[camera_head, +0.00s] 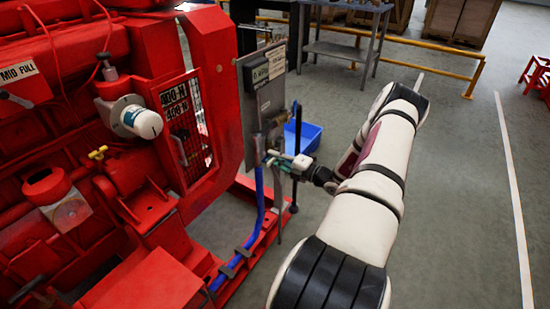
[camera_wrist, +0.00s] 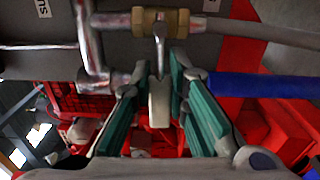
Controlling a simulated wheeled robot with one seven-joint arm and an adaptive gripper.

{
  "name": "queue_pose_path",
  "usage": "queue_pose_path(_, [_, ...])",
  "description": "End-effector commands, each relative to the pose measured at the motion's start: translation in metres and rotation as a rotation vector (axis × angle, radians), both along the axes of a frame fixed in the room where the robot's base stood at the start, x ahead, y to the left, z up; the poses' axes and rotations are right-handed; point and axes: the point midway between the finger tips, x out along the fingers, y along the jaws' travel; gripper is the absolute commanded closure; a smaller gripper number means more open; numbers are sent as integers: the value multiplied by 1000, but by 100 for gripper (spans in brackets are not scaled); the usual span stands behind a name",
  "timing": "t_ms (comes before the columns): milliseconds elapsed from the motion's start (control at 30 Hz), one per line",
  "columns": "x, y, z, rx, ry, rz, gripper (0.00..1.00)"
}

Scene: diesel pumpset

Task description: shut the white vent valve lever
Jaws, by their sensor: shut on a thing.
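In the wrist view, the white vent valve lever (camera_wrist: 159,103) sticks out from a brass valve body (camera_wrist: 146,20) toward the camera. My gripper (camera_wrist: 160,82) has its teal-padded fingers on either side of the lever and is shut on it. In the head view, my gripper (camera_head: 284,162) reaches the lower edge of the grey panel (camera_head: 264,95) from the right. The lever and valve are too small and too covered there to make out clearly.
A metal pipe (camera_wrist: 90,45) runs left of the valve, and a blue hose (camera_wrist: 265,86) lies to the right. The red engine (camera_head: 110,150) fills the left of the head view. A blue bin (camera_head: 308,135) stands behind my gripper. Open floor lies right of my arm.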

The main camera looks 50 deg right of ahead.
Motion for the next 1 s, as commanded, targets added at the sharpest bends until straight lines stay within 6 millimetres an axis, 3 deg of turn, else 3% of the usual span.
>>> queue_pose_path(133, [-1, 0, -1, 1, 3, -1, 100])
queue_pose_path(167, [-1, 0, -1, 1, 3, -1, 78])
queue_pose_path(233, [-1, 0, -1, 0, 3, -1, 63])
queue_pose_path(667, [-9, -1, 0, -1, 1, -2, 63])
queue_pose_path(1000, [-72, -7, 0, -1, 2, -4, 63])
